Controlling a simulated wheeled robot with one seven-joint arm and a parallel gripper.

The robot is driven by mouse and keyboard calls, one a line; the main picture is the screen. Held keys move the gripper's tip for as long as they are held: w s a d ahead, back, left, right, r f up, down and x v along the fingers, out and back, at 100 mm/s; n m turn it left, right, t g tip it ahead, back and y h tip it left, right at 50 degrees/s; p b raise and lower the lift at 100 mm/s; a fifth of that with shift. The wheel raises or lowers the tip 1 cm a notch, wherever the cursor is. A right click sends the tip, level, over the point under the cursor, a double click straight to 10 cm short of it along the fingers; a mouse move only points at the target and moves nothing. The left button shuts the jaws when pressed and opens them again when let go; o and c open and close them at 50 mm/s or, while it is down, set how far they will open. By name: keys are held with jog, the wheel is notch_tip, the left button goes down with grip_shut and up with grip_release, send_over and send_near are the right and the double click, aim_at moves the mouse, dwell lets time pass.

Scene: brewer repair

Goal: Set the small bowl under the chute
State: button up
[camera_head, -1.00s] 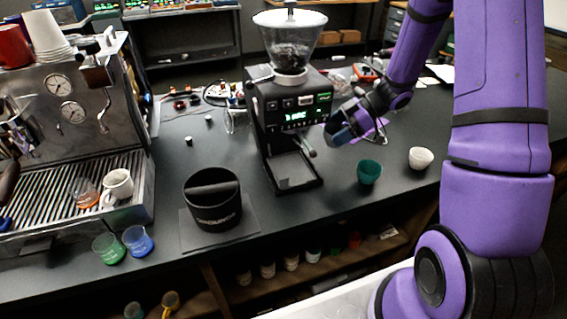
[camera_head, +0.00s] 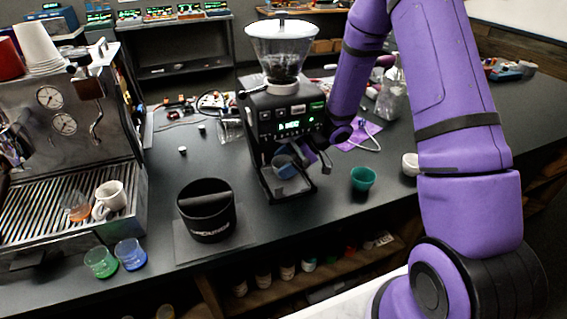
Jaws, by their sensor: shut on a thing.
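My gripper (camera_head: 306,158) is shut on a small blue-grey bowl (camera_head: 284,167). It holds the bowl at the front of the black grinder (camera_head: 290,118), below the display and over the grinder's base tray (camera_head: 290,187). The bowl looks slightly tilted. The chute itself is hard to make out behind the bowl and fingers, and I cannot tell whether the bowl touches the tray.
A teal bowl (camera_head: 362,179) and a white bowl (camera_head: 410,164), partly behind my arm, stand to the right. A black knock box (camera_head: 206,212) stands left of the grinder. Green (camera_head: 101,262) and blue (camera_head: 131,254) cups sit by the espresso machine (camera_head: 70,130).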

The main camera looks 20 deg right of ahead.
jog(key=shift+a+f, duration=0.1)
jog(key=o, duration=1)
jog(key=shift+f, duration=0.1)
jog(key=shift+o, duration=0.2)
